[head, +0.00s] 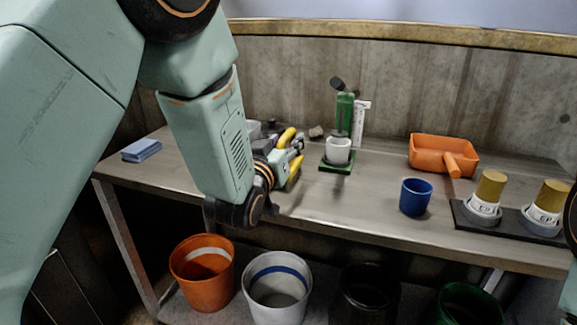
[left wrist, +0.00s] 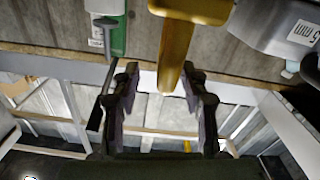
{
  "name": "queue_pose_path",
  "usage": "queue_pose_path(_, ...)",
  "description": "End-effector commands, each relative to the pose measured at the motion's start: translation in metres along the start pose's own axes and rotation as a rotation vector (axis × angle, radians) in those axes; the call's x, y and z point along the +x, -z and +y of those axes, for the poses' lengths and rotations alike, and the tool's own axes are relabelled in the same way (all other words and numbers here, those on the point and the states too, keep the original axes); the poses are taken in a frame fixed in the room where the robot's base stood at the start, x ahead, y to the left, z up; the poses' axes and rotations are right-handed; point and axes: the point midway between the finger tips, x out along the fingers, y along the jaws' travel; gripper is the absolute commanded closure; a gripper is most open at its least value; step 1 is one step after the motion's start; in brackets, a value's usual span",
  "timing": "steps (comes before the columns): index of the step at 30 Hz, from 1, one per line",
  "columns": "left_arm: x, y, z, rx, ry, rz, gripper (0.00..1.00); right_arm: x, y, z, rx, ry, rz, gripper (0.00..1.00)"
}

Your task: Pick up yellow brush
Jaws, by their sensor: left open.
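The yellow brush shows in the left wrist view (left wrist: 176,52) at the top middle. Its handle points down between my two fingers and its wide end is cut by the top edge. In the head view, yellow parts (head: 287,137) show beside and behind my left gripper (head: 293,158), at the back left of the metal table; the gripper partly hides them. My left gripper is open, with its dark fingers spread on either side of the handle in the left wrist view (left wrist: 160,72). I see no clear contact, and the depth between them is hard to tell. My right gripper is not in view.
A grey marked box (left wrist: 275,30) lies beside the brush. An orange scoop (head: 440,152), blue cup (head: 416,196) and blue stack (head: 141,150) are farther off. Bins (head: 203,272) stand below the table's front edge.

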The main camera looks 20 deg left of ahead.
Motion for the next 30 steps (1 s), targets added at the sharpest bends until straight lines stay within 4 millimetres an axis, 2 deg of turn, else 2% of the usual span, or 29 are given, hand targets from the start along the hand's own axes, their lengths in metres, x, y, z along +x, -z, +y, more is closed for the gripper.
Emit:
queue_pose_path(1, 0.009, -0.001, -0.003, -0.003, 0.002, 0.004, 0.56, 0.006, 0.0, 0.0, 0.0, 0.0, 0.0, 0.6)
queue_pose_path(6, 0.031, 0.0, -0.004, -0.001, 0.0, 0.002, 0.56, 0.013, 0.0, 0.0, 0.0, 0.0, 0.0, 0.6)
queue_pose_path(10, 0.039, 0.001, -0.004, 0.0, 0.001, 0.001, 0.56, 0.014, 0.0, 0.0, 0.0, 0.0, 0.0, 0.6)
queue_pose_path(17, 0.041, 0.002, -0.004, 0.0, 0.001, 0.0, 0.56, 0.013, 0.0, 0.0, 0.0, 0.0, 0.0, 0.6)
queue_pose_path(30, 0.041, 0.002, -0.004, 0.0, 0.001, 0.0, 0.93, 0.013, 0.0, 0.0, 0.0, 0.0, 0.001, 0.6)
